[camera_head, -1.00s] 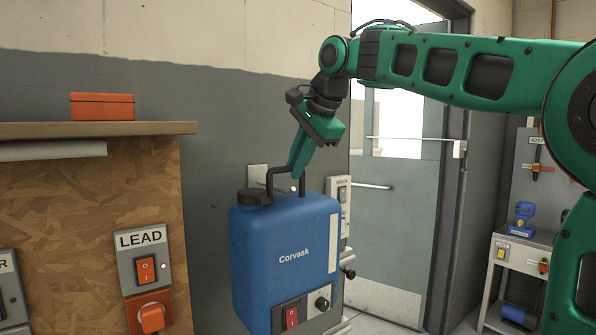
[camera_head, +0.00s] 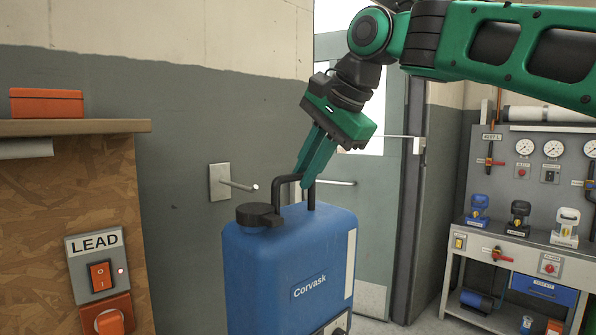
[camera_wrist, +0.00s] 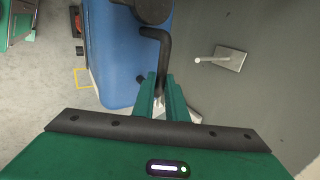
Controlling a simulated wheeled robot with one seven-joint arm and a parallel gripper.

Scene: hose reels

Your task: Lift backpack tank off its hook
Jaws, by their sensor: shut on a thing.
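The blue backpack tank (camera_head: 290,265), labelled Corvask, has a black cap and a black handle (camera_head: 289,181) on top. My gripper (camera_head: 310,183) is shut on the handle from above. The tank hangs upright below it, its lower part cut off by the picture's bottom edge. The wall hook (camera_head: 232,184), a metal plate with a peg, is bare and stands left of the handle. In the wrist view the hook (camera_wrist: 222,59) is apart from the tank (camera_wrist: 120,60), and the fingers (camera_wrist: 160,100) meet at the handle.
A wooden cabinet with a LEAD switch (camera_head: 97,265) and a shelf holding an orange box (camera_head: 47,103) stands at left. A door (camera_head: 380,200) is behind the tank. A workbench (camera_head: 530,255) with gauges and small pumps stands at right. Floor shows between tank and bench.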

